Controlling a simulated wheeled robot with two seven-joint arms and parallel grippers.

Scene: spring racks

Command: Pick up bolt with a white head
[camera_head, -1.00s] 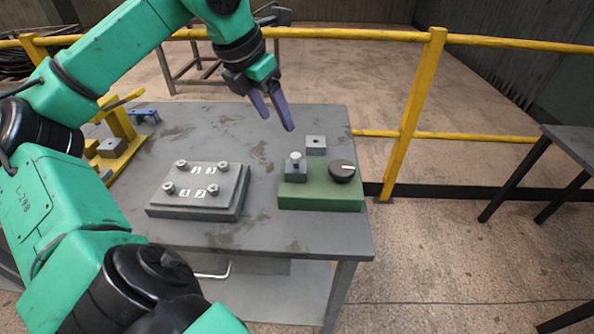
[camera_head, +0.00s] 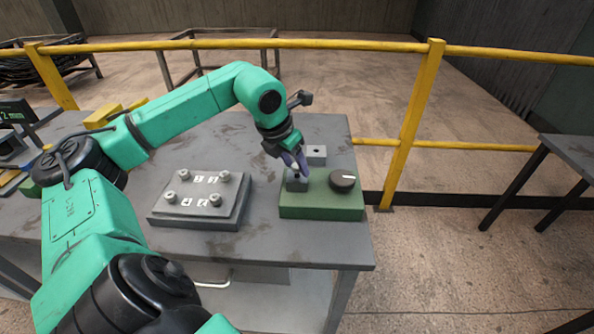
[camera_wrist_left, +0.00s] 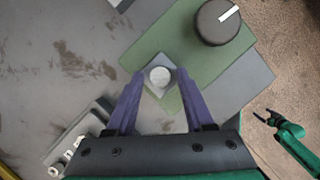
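The bolt with a white head (camera_wrist_left: 160,76) stands in a grey block (camera_head: 297,185) on the green base (camera_head: 320,208). In the head view the bolt is mostly hidden by my left gripper (camera_head: 296,163), which points down over the block. In the left wrist view the purple fingers of my left gripper (camera_wrist_left: 160,73) are apart, one on each side of the round head, with a gap on both sides. My right gripper (camera_wrist_left: 263,116) shows small and dark at the right edge of the left wrist view, fingers apart, away from the bolt.
A dark knob (camera_head: 343,180) with a white mark sits on the green base, right of the block. A grey block with a hole (camera_head: 316,154) stands behind. A grey plate (camera_head: 195,213) with several bolts lies left. A yellow railing (camera_head: 405,125) runs behind the table.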

